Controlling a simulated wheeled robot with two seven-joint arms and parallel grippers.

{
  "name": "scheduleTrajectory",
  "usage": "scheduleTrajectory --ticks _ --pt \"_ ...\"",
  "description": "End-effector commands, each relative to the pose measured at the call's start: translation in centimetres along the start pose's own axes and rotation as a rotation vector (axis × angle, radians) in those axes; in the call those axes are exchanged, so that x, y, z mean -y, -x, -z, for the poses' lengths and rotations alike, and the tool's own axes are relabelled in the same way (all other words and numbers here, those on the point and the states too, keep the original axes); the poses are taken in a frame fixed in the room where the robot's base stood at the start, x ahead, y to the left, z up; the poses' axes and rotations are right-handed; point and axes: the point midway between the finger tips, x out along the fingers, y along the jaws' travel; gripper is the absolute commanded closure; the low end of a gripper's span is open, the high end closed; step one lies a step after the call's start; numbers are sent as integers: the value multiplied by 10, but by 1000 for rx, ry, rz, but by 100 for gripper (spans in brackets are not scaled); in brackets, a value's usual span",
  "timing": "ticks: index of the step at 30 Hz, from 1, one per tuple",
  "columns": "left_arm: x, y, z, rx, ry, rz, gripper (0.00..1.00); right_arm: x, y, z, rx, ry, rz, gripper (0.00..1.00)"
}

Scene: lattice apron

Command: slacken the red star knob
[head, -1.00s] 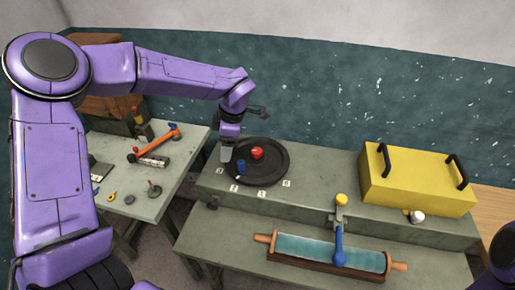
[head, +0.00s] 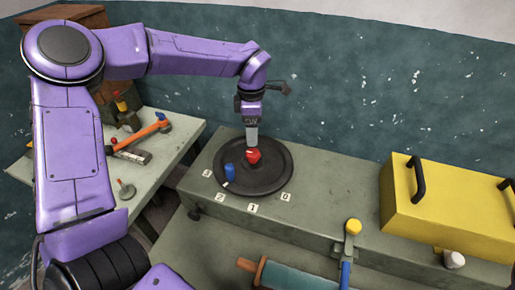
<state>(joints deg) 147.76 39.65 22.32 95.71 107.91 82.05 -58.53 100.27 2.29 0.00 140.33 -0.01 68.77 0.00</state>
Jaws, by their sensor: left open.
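The red star knob (head: 254,156) sits at the middle of a round black dial plate (head: 270,184) on the raised green-grey bench. A small blue peg (head: 230,172) stands on the plate to the left of the knob. My left gripper (head: 252,145) points down right above the knob and is open; its fingertips overlap the knob's top in the head view. I cannot tell whether they touch it. My right gripper is not in view.
Numbered white tags (head: 252,208) lie along the plate's front edge. A yellow box (head: 440,215) with black handles stands at the right. A yellow-topped lever (head: 352,228) and a teal roller (head: 300,277) are in front. A side table (head: 75,172) holds several tools.

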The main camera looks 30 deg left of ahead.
Motion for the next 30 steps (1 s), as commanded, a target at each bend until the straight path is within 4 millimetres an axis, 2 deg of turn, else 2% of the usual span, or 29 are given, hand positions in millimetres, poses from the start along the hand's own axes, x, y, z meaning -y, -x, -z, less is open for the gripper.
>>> scheduleTrajectory --ticks 6,12,16,22,23,27,28,30 --pt "1 -48 -4 -6 -10 6 24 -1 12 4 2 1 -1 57" --pt "1 -80 -3 -4 -6 3 24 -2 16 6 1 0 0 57" --pt "1 -88 -2 -2 -5 2 24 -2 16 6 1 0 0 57" --pt "0 -89 -2 -2 -4 1 24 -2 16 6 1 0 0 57" --pt "0 -89 -2 -2 -4 1 31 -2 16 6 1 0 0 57" --pt "0 -88 -2 -2 -4 1 76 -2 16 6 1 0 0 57" --pt "0 -88 -2 -2 -4 1 80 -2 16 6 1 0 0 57" --pt "0 -88 -2 -1 -4 1 80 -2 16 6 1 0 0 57"
